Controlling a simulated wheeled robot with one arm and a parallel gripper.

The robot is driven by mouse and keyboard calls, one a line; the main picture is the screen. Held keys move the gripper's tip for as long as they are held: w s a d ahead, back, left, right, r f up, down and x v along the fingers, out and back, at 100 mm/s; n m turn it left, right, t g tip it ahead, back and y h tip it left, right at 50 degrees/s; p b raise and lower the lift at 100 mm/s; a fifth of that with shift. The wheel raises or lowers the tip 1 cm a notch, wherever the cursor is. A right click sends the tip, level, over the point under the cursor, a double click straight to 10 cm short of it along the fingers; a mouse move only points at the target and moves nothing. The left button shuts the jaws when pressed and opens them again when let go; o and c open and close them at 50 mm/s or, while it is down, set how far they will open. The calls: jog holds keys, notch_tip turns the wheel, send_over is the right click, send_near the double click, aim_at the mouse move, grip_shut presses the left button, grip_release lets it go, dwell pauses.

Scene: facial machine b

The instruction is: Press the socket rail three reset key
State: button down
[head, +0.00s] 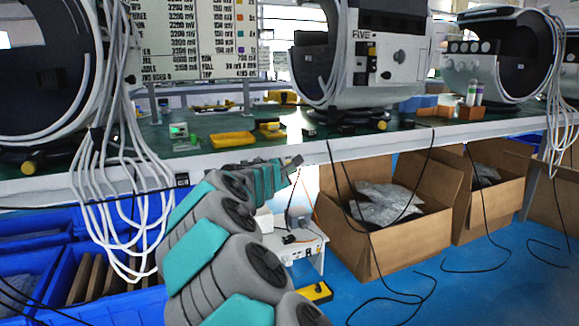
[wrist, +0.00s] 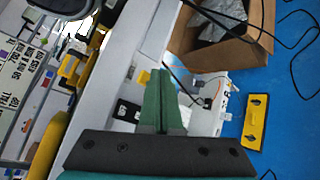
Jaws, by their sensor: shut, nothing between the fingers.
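My gripper (head: 292,163) is in front of the workbench's front edge in the head view, at the end of my grey and teal arm. In the wrist view its two green fingers (wrist: 161,72) are together and empty, pointing up the picture. Left of the fingers in the wrist view, a dark socket unit (wrist: 127,110) sits on the white bench edge, apart from the fingertips. A small dark socket unit (head: 182,180) also shows on the bench's front edge in the head view. I cannot tell which rail is number three, and no reset key can be made out.
The bench top (head: 345,140) carries round machines, a yellow tool (head: 232,139) and hanging white cables (head: 110,190). Below are blue crates (head: 110,300), a white device (head: 300,248) and an open cardboard box (head: 385,255). Black cables hang before the box.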

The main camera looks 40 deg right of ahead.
jog(key=shift+w, duration=0.1)
jog(key=shift+w+d, duration=0.1)
jog(key=shift+w, duration=0.2)
jog(key=shift+w+p, duration=0.35)
jog(key=shift+w, duration=0.1)
dwell(0.9)
jog(key=shift+s, duration=0.1)
jog(key=shift+s+b, duration=0.3)
jog(key=shift+s, duration=0.45)
jog(key=shift+s, duration=0.15)
jog(key=s, duration=0.2)
jog(key=s+a+b, duration=0.1)
jog(key=s, duration=0.1)
jog(key=shift+s+a, duration=0.2)
jog(key=shift+s, duration=0.15)
